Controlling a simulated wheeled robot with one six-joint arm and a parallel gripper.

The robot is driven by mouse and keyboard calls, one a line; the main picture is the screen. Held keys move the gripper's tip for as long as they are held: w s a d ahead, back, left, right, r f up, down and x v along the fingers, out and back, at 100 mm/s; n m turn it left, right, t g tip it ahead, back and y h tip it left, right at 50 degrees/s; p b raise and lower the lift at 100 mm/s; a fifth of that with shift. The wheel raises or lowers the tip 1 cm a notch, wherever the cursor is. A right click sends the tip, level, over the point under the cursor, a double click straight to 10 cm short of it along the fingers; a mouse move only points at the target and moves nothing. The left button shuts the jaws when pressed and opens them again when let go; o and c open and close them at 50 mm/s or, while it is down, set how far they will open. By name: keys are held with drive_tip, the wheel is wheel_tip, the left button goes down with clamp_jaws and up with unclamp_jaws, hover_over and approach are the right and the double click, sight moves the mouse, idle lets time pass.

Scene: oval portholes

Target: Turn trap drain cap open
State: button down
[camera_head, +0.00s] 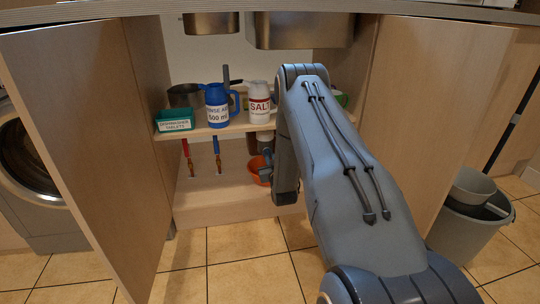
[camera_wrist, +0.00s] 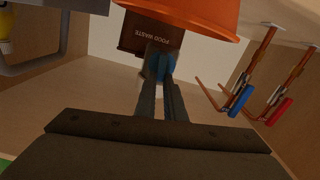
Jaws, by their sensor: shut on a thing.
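My gripper (camera_wrist: 160,75) shows in the wrist view with its two fingers close together, shut on a small blue part (camera_wrist: 159,67), which looks like the trap drain cap. Fingers hide most of it, so I cannot tell how far it is turned. In the head view my gripper (camera_head: 266,165) is under the shelf inside the cabinet, by an orange bowl (camera_head: 256,168). My arm covers the area to its right, and the cap cannot be made out there. The bowl also shows at the top of the wrist view (camera_wrist: 195,12), near the fingertips.
A brown food waste box (camera_wrist: 143,40) stands behind the fingertips. Valve pipes with a blue handle (camera_wrist: 241,100) and a red handle (camera_wrist: 279,112) are to the side. Open doors flank the cabinet.

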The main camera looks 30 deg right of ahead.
drive_tip(key=shift+w+a+f+n+p, duration=0.1)
drive_tip(key=shift+a+f+n+p, duration=0.2)
drive_tip(key=shift+n+p, duration=1.65)
drive_tip(key=shift+w+a+f+n+p, duration=0.1)
drive_tip(key=shift+a+f+n+p, duration=0.2)
drive_tip(key=shift+n, duration=3.15)
drive_tip(key=shift+a+f+n+p, duration=0.25)
drive_tip(key=shift+n+p, duration=0.9)
drive_tip(key=shift+n, duration=1.55)
drive_tip(key=shift+d+f, duration=0.15)
drive_tip(key=c, duration=1.8)
unclamp_jaws()
drive_tip(key=shift+c, duration=0.2)
drive_tip(key=shift+s, duration=0.1)
